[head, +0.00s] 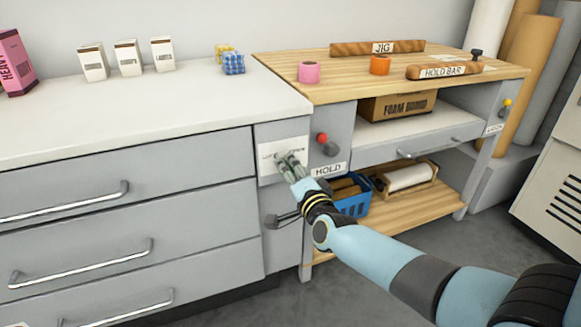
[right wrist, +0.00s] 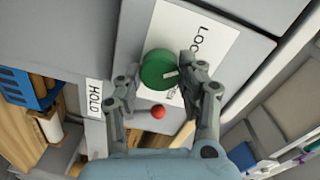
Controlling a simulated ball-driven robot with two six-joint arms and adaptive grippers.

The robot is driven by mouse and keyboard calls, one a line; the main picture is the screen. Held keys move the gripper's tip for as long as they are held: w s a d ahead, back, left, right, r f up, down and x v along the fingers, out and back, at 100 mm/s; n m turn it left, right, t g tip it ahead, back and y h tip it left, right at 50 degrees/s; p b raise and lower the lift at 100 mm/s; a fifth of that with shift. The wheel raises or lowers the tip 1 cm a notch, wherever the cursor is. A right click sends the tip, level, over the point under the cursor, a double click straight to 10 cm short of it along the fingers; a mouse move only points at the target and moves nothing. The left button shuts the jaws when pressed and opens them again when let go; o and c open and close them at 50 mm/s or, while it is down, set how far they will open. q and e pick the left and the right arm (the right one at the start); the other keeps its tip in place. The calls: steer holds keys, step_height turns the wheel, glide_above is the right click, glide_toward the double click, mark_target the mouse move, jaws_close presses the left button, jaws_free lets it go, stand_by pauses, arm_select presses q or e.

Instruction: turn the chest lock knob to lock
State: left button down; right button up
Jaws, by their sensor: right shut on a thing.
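My right gripper (right wrist: 158,78) is shut on the knob, one finger on each side. In the head view the right gripper (head: 291,164) covers the knob in front of the plate (head: 268,152) on the grey chest (head: 200,160). My left gripper is not in view.
A dark handle (head: 275,221) is below. A wooden-topped bench (head: 345,84) and a blue crate (head: 354,207) stand at right. Several drawer handles (head: 85,263) project at left.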

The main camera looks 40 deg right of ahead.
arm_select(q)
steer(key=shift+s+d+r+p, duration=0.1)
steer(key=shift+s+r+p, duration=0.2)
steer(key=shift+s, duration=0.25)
arm_select(e)
steer(key=shift+f+n, duration=0.1)
steer(key=shift+n, duration=0.6)
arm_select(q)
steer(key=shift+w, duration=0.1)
arm_select(e)
steer(key=o, duration=1.1)
steer(key=shift+o, duration=0.2)
steer(key=v, duration=1.2)
